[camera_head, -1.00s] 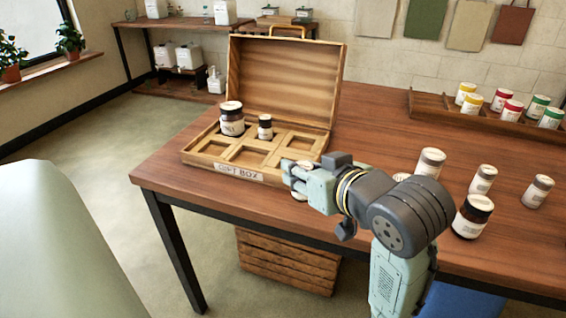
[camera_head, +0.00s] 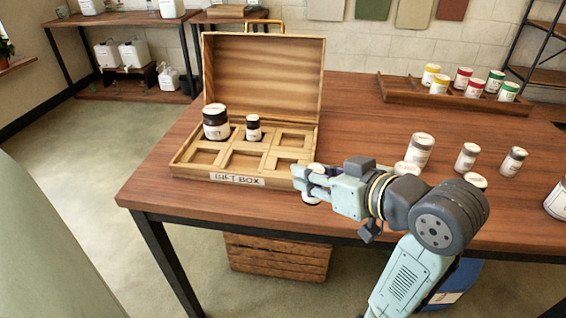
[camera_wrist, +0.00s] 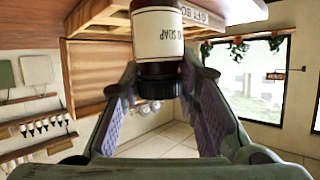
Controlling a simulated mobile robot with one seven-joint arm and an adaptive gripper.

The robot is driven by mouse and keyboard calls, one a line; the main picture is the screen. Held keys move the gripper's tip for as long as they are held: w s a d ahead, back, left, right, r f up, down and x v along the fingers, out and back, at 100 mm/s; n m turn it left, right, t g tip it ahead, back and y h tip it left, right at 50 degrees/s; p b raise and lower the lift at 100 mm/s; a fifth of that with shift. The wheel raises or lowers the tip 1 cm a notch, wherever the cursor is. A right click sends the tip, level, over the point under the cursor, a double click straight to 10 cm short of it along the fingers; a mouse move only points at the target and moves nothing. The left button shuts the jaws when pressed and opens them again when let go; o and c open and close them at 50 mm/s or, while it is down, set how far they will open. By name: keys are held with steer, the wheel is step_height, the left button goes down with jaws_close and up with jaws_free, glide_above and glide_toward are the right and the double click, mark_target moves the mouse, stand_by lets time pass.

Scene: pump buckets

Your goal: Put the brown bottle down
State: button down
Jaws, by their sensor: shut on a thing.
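My gripper (camera_head: 308,183) is beside the front right corner of the open wooden gift box (camera_head: 237,180) in the head view. It is shut on a brown bottle with a white label (camera_wrist: 157,36) and a black cap, which fills the top middle of the wrist view. In the head view the fingers hide most of this bottle; a small pale part (camera_head: 312,198) shows below them. A large brown jar (camera_head: 216,124) stands in the box's back left compartment. A smaller brown bottle (camera_head: 253,129) stands in the back middle one. The back right and front compartments look empty.
Several white-labelled containers, one of them a grey-capped bottle (camera_head: 419,151), stand right of and behind my arm. A wooden tray (camera_head: 393,91) with colour-banded jars lies at the back right. The box's raised lid (camera_head: 262,75) stands behind its compartments. The table's front edge runs beneath my gripper.

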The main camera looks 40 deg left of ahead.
steer(key=w+a+f, duration=0.1)
steer(key=w+a, duration=0.1)
steer(key=a, duration=0.2)
steer(key=w+a+f+p, duration=0.1)
steer(key=w+a, duration=0.2)
steer(key=a, duration=0.1)
steer(key=w+a+f+p, duration=0.1)
steer(key=w+a+f, duration=0.1)
steer(key=a, duration=0.3)
steer(key=shift+w+a, duration=0.1)
steer(key=shift+w, duration=0.6)
steer(key=shift+f, duration=0.5)
steer(key=shift+f, duration=0.2)
steer(key=c, duration=1.2)
jaws_free()
steer(key=shift+r, duration=0.1)
